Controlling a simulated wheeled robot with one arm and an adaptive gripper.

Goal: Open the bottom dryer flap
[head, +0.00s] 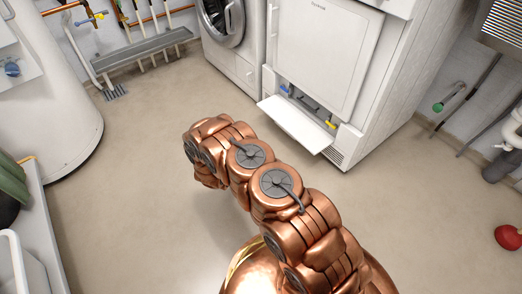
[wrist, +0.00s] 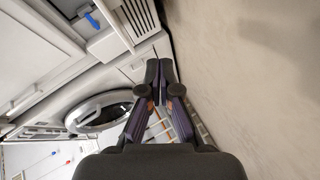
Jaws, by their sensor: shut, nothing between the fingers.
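The bottom dryer flap (head: 297,124) is a white panel at the foot of the white dryer (head: 322,55). In the head view it stands open, tilted outward and down, with the compartment (head: 306,99) behind it exposed. A blue latch (head: 284,89) and a yellow part (head: 330,125) show inside. The blue latch also shows in the wrist view (wrist: 92,20). My gripper (wrist: 160,68) is shut and empty in the wrist view, its fingertips together and apart from the flap. In the head view my gripper is hidden at the far end of my copper arm.
A washing machine (head: 232,52) stands left of the dryer. A white rounded tank (head: 48,110) is at the left. A red object (head: 509,237) lies on the floor at the right. Open floor (head: 140,190) lies left of my arm and in front of the machines.

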